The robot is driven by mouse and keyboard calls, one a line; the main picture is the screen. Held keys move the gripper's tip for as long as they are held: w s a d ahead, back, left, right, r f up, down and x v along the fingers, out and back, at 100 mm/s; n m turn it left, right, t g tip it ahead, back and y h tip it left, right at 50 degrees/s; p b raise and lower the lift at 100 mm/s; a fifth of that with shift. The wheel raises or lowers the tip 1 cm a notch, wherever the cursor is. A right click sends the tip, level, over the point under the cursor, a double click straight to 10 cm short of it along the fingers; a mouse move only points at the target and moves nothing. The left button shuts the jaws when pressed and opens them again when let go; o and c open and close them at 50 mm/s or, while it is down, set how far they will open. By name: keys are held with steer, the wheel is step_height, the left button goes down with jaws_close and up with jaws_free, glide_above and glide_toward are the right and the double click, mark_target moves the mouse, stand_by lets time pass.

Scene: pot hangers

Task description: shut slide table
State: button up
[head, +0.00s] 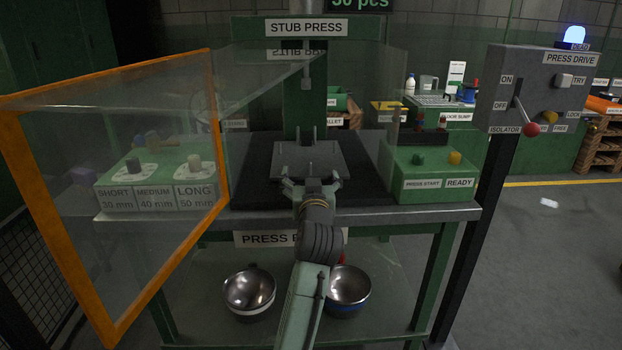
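The slide table (308,155) is a grey flat plate with small upright posts, on the dark bed of the stub press (291,108). It lies in front of the press column, below the ram. My gripper (311,181) is at the plate's front edge, its two fingers spread apart to left and right. Nothing shows held between them. I cannot tell whether the fingers touch the plate. My wrist and forearm hide part of the bench front below.
An orange-framed clear guard door (222,165) stands swung open at the left. The green press start box (428,174) is right of the bed. The press drive panel (540,90) with a red-knobbed lever stands farther right. Two metal bowls (249,290) (348,286) sit on the lower shelf.

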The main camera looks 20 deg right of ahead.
steer(key=shift+o, duration=0.6)
steer(key=shift+w+a, duration=0.1)
steer(key=shift+w, duration=0.05)
steer(key=shift+s, duration=0.2)
steer(key=v, duration=1.1)
steer(key=shift+s, duration=0.35)
steer(key=shift+a, duration=0.15)
